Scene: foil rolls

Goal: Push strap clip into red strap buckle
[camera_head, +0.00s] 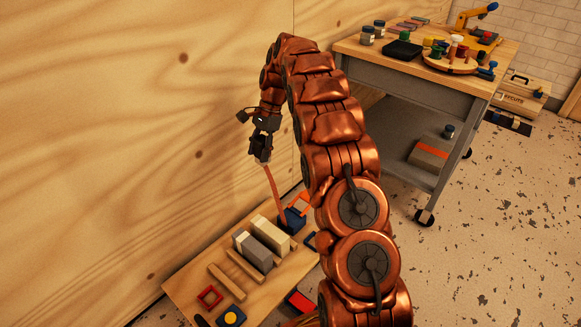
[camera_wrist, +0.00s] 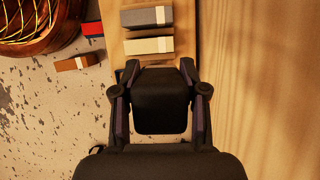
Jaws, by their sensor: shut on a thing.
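My gripper (camera_head: 262,157) is high above the wooden board (camera_head: 187,279), near the plywood wall, pointing down. It is shut on the upper end of an orange-red strap (camera_head: 273,190). The strap runs down, slightly slanted, to a dark blue block (camera_head: 292,220) on the board. The clip itself cannot be made out at the jaws. A red square frame (camera_head: 209,296) lies at the board's near left. An orange-red frame (camera_head: 301,203) shows behind the blue block. I cannot tell which is the buckle. In the wrist view my gripper (camera_wrist: 158,72) hides the held end.
A grey block (camera_head: 254,252) and a cream block (camera_head: 269,234) stand mid-board; in the wrist view the grey block (camera_wrist: 146,16) and cream block (camera_wrist: 149,45) show too. A blue piece with a yellow disc (camera_head: 231,316) lies nearby. A workbench (camera_head: 345,50) stands back right.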

